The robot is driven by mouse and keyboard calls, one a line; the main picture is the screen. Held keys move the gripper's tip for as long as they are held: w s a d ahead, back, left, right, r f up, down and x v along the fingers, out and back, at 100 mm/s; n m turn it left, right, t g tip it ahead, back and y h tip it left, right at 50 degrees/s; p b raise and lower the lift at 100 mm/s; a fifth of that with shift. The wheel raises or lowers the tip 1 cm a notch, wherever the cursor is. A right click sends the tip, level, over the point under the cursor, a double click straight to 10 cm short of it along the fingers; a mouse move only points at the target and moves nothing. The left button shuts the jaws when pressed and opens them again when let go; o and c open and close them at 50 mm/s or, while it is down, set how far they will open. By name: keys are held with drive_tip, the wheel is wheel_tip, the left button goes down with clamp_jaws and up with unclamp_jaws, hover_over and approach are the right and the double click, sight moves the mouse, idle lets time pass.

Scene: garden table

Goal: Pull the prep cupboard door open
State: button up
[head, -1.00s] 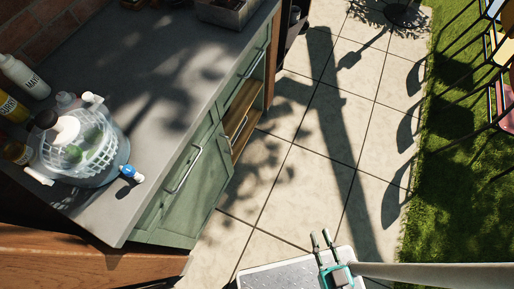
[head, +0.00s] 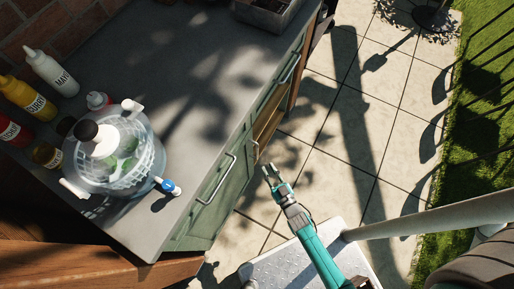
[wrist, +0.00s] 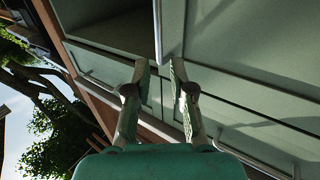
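The green prep cupboard (head: 207,232) stands under the grey worktop, its front facing right in the head view. A long metal handle (head: 217,180) is on its near front panel, and a second, smaller handle (head: 254,156) sits farther along. My gripper (head: 269,172) is just right of the cupboard front, near the smaller handle. In the wrist view my gripper (wrist: 161,70) is open, its fingers apart with nothing held. A pale upright bar (wrist: 170,35), apparently a handle, shows between and beyond the fingertips; contact is unclear. Green panels (wrist: 255,45) fill the right side.
A drink dispenser (head: 112,165) with a blue-tipped tap (head: 168,186) stands near the worktop's near edge. Sauce bottles (head: 50,72) stand at the left. A planter box (head: 268,12) is at the far end. Paving (head: 335,150) right of the cupboard is open floor.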

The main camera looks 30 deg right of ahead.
drive_tip(key=w, duration=1)
drive_tip(key=shift+w+a, duration=0.15)
drive_tip(key=shift+w, duration=0.15)
clamp_jaws()
